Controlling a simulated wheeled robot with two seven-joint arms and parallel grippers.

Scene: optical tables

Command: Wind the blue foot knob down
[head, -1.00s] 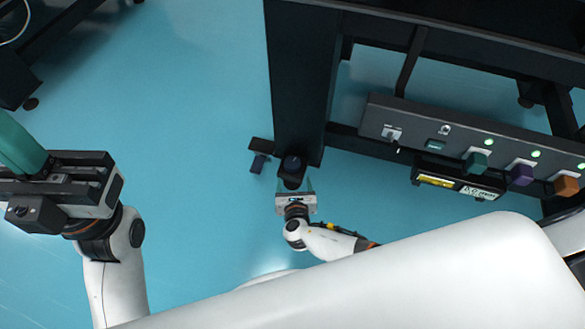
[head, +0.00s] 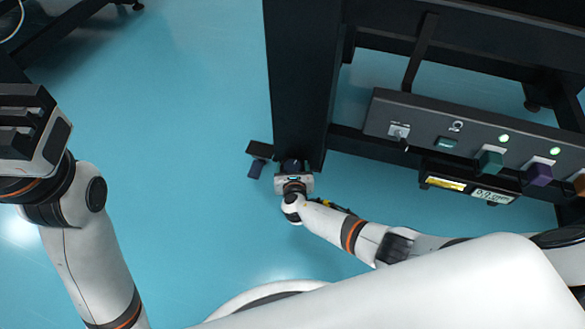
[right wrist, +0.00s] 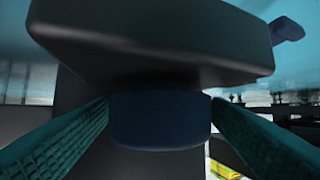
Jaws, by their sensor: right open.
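The blue foot knob (right wrist: 160,118) sits under a dark block in the right wrist view, between the two teal fingers of my right gripper (right wrist: 160,104). The gripper is open around it, with a finger on each side; small gaps seem to remain. In the head view the knob's dark blue top (head: 291,165) shows at the bottom of the black table leg (head: 298,90), partly hidden by my right gripper (head: 293,178).
A dark block (head: 259,149) with a small blue piece (head: 257,168) is left of the leg. A grey panel (head: 470,135) with coloured plugs and a black box with a display (head: 468,188) are on the right. Teal floor is clear at left.

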